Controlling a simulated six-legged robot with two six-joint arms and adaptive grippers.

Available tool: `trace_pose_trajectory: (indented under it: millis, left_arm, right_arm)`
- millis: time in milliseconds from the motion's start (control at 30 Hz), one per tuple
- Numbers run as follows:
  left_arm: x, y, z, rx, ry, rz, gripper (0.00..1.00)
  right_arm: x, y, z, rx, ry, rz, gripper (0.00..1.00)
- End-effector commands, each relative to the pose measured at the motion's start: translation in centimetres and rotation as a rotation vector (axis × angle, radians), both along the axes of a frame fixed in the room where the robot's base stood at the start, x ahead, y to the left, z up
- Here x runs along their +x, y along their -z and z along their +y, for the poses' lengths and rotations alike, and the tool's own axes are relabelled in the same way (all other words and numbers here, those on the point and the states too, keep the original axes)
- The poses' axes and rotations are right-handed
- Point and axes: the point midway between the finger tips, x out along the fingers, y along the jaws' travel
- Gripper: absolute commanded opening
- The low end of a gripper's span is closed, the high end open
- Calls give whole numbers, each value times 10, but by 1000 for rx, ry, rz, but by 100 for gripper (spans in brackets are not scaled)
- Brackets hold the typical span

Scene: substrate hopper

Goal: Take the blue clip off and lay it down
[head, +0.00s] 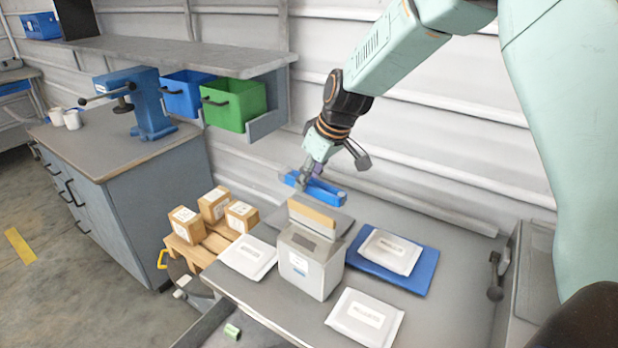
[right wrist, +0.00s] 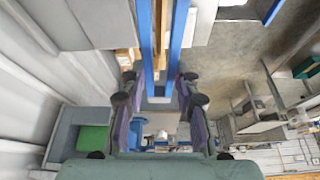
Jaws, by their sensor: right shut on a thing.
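The blue clip (head: 328,192) is a long bar with two arms. My right gripper (head: 312,174) is shut on it and holds it above the grey box-shaped hopper (head: 318,272), at the hopper's far side. In the right wrist view the clip's two blue arms (right wrist: 147,45) run up from between the fingers (right wrist: 153,100), with a gap between them. A tan strip (head: 312,214) runs along the hopper's top, just below the clip in the head view. I cannot tell whether clip and strip touch. My left gripper is not in view.
A blue mat (head: 422,280) with a white packet (head: 390,252) lies right of the hopper. More white packets lie at left (head: 247,257) and front right (head: 365,318). Brown boxes (head: 214,204) stand on a wooden pallet at left. The grey table (head: 455,235) is bare at far right.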

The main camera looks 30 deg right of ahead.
Motion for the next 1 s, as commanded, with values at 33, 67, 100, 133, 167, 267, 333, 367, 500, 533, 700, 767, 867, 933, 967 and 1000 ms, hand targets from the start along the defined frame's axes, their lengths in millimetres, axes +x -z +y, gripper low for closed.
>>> trace_pose_trajectory:
  millis: [33, 67, 100, 133, 167, 267, 333, 367, 500, 533, 700, 767, 867, 933, 967, 1000]
  left_arm:
    - [0, -5, 0, 0, 0, 0, 34]
    - [0, -6, 0, 0, 0, 0, 34]
    - [0, -8, 0, 0, 0, 0, 34]
    - [0, -9, 0, 0, 0, 0, 34]
    - [0, -10, 0, 0, 0, 0, 34]
    - [0, -14, 0, 0, 0, 0, 34]
    - [0, -17, 0, 0, 0, 0, 34]
    - [0, -19, 0, 0, 0, 0, 34]
    - [0, -25, 0, 0, 0, 0, 34]
    - [0, -26, 0, 0, 0, 0, 34]
    - [0, -33, 0, 0, 0, 0, 34]
    - [0, -35, 0, 0, 0, 0, 34]
    - [0, -39, 0, 0, 0, 0, 34]
    - [0, -40, 0, 0, 0, 0, 34]
    - [0, -40, 0, 0, 0, 0, 34]
    - [0, -39, 0, 0, 0, 0, 34]
  right_arm:
    - [0, -5, 0, 0, 0, -1, 2]
    - [0, -7, 0, 0, 0, 0, 2]
    - [0, -9, 0, 0, 0, 0, 2]
    - [0, -10, 0, 0, 0, 0, 2]
    - [0, -12, 0, 0, 0, 0, 2]
    - [0, -17, 0, 0, 0, 0, 2]
    - [0, -21, 0, 0, 0, 0, 2]
    - [0, -22, 0, 0, 0, 0, 2]
    - [0, -29, 0, 0, 0, 0, 2]
    - [0, -31, 0, 0, 0, 0, 2]
    - [0, -40, 0, 0, 0, 0, 2]
    - [0, -43, 0, 0, 0, 0, 2]
    - [0, -47, 0, 0, 0, 0, 2]
    - [0, -48, 0, 0, 0, 0, 2]
    - [0, -48, 0, 0, 0, 0, 2]
    - [0, -47, 0, 0, 0, 0, 2]
